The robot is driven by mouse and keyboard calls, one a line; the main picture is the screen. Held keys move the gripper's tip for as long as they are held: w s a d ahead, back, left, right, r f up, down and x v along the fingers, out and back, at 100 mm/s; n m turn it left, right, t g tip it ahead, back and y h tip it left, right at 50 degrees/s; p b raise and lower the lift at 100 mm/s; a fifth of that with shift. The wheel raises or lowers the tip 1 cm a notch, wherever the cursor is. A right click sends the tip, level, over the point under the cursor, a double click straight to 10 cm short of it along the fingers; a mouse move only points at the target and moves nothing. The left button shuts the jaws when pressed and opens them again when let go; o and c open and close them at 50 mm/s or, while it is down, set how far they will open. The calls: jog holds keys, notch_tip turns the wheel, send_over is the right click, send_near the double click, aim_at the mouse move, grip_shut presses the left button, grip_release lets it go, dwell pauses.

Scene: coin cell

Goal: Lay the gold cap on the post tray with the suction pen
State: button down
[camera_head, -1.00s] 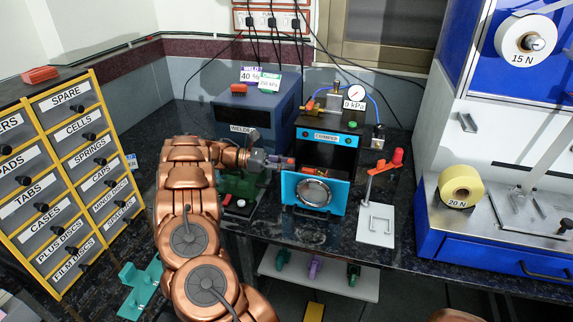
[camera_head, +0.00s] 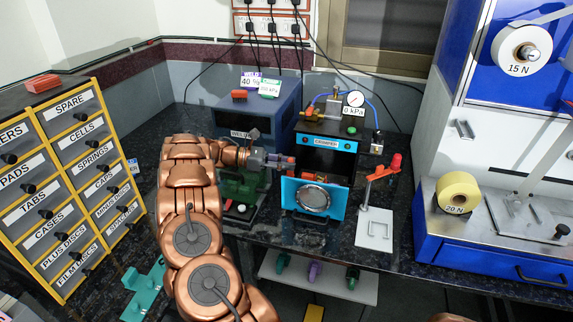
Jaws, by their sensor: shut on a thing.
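My gripper (camera_head: 276,161) is at the end of my copper arm, in front of the blue welder box and left of the crimper. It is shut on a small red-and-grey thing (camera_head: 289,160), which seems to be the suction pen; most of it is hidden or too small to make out. The held thing points right, toward the crimper's blue front plate (camera_head: 333,197). I cannot make out the gold cap or the post tray, nor tell whether a cap is on the pen.
The crimper (camera_head: 326,143) stands right of my gripper, the welder box (camera_head: 232,117) behind it. A stand with a red-orange arm (camera_head: 383,173) is farther right. Labelled drawers (camera_head: 70,180) fill the left; a blue-white machine (camera_head: 500,235) with tape rolls fills the right. A green device (camera_head: 240,186) sits below my gripper.

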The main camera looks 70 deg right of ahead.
jog(key=shift+r+p, duration=1.25)
jog(key=shift+r, duration=0.7)
jog(key=shift+w, duration=0.1)
